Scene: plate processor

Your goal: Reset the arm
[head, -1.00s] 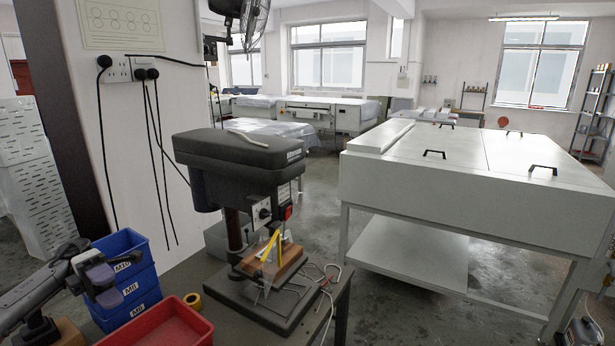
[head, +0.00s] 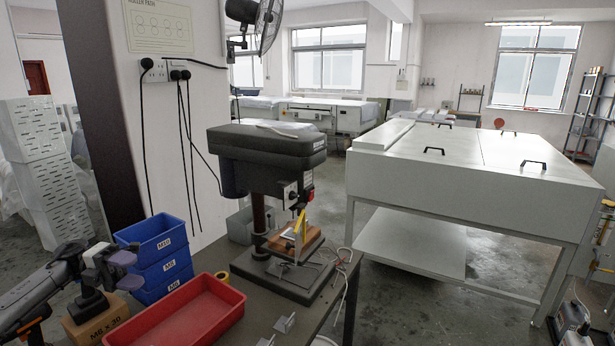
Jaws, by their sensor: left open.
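My left arm comes in from the lower left. Its gripper (head: 124,268) is open, with nothing seen between the fingers. It shows just left of the stacked blue bins (head: 165,268) and above the cardboard box marked M6 x 30 (head: 98,322). I cannot tell whether it touches a bin. My right gripper is not in view.

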